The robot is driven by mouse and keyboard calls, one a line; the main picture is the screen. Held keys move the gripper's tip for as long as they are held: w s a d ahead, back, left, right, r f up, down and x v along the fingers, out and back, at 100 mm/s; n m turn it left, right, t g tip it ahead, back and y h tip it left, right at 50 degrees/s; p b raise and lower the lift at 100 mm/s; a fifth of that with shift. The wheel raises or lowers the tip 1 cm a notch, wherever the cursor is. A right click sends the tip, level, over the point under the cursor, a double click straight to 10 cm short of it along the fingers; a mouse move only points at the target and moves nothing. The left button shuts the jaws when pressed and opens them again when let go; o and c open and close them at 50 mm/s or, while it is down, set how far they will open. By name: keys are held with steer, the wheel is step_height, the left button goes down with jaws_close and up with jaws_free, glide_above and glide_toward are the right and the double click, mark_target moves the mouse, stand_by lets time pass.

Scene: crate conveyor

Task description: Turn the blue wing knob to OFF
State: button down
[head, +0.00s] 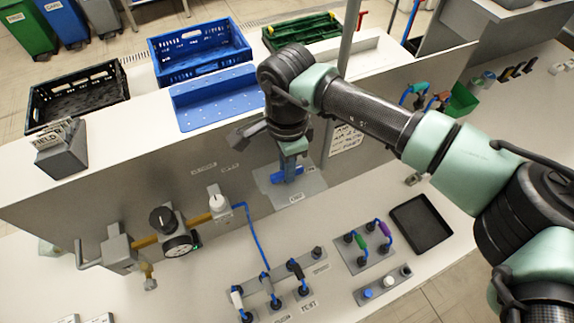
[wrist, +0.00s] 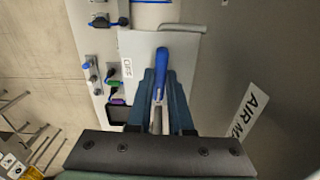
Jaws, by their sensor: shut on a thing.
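The blue wing knob (head: 278,177) sits on a grey plate (head: 311,187) on the upright panel, below my arm in the head view. My gripper (head: 293,163) reaches down to it and is shut on it. In the wrist view the knob's blue wing (wrist: 161,61) points up the picture, with its lower part between my gripper's fingers (wrist: 161,84). A small white label (wrist: 127,68) is left of the knob in that view. The labels at the plate are too small to read surely, so I cannot tell the knob's setting. My fingers hide part of the knob.
A black knob (head: 162,219) with a gauge and a white knob (head: 218,203) stand on piping to the left. Colored hose connectors (head: 362,243) and a black tray (head: 421,223) are at lower right. Blue (head: 199,55) and black (head: 78,100) crates stand behind the panel.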

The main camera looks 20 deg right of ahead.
steer(key=m+b, duration=0.3)
steer(key=m, duration=0.1)
steer(key=shift+f+b, duration=0.2)
steer(key=shift+b, duration=0.1)
steer(key=m+b, duration=0.4)
steer(key=m, duration=0.1)
steer(key=shift+b, duration=0.4)
steer(key=m+b, duration=0.3)
steer(key=m, duration=0.1)
steer(key=shift+r+m+b, duration=0.1)
steer(key=shift+m+b, duration=0.2)
steer(key=shift+m, duration=0.1)
steer(key=shift+w+r+m+b, duration=0.15)
steer(key=shift+m+b, duration=1.05)
steer(key=shift+m, duration=0.6)
steer(key=c, duration=0.8)
jaws_free()
step_height(320, 180, up, 13)
steer(key=shift+b, duration=1.1)
